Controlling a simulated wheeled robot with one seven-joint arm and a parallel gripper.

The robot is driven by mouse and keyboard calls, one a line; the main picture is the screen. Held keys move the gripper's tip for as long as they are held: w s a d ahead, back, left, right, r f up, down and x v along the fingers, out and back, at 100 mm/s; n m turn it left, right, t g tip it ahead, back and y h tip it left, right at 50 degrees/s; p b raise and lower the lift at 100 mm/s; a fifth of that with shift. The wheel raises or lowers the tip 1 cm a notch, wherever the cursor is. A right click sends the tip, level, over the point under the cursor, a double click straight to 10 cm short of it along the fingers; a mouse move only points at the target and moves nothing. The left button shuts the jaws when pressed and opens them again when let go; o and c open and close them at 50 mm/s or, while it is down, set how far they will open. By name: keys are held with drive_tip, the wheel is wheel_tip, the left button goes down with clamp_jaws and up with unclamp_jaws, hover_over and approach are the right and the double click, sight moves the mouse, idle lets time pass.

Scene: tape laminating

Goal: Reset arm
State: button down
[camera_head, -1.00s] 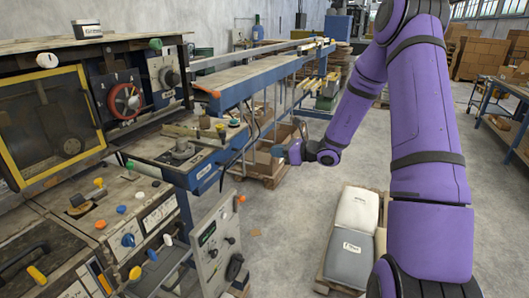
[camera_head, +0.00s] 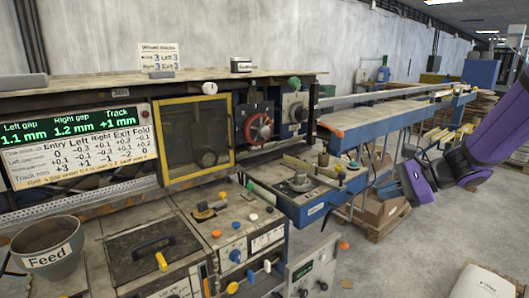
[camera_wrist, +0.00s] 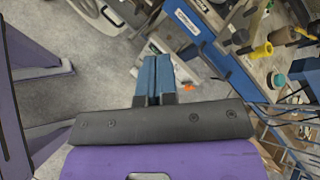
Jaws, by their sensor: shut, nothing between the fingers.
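My purple arm comes in from the right edge of the head view. My gripper (camera_head: 404,184) hangs in the free space right of the machine, near the blue conveyor bench. In the wrist view its two blue fingers (camera_wrist: 154,76) lie together with nothing between them. The laminating machine's blue-edged table (camera_head: 320,204) is left of my gripper and apart from it. The machine's front panel (camera_head: 245,245) carries several coloured knobs.
A green readout (camera_head: 75,128) shows left gap 1.1 mm, right gap 1.2 mm and track +1 mm. A feed bucket (camera_head: 48,250) stands at the lower left. A cardboard box (camera_head: 378,208) sits under the bench. A pale sack (camera_head: 485,284) lies at lower right.

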drive_tip(key=s+r+n+h, duration=0.3)
drive_tip(key=s+n, duration=0.2)
drive_tip(key=s, duration=0.3)
drive_tip(key=s+r+n+h, duration=0.4)
drive_tip(key=s+n, duration=0.1)
drive_tip(key=s, duration=0.4)
drive_tip(key=s+r+n+h, duration=0.3)
drive_tip(key=s+n, duration=0.3)
drive_tip(key=s, duration=0.3)
drive_tip(key=shift+s+d+r+t+h, duration=0.15)
drive_tip(key=shift+d+r+t+h, duration=0.15)
drive_tip(key=shift+r, duration=0.45)
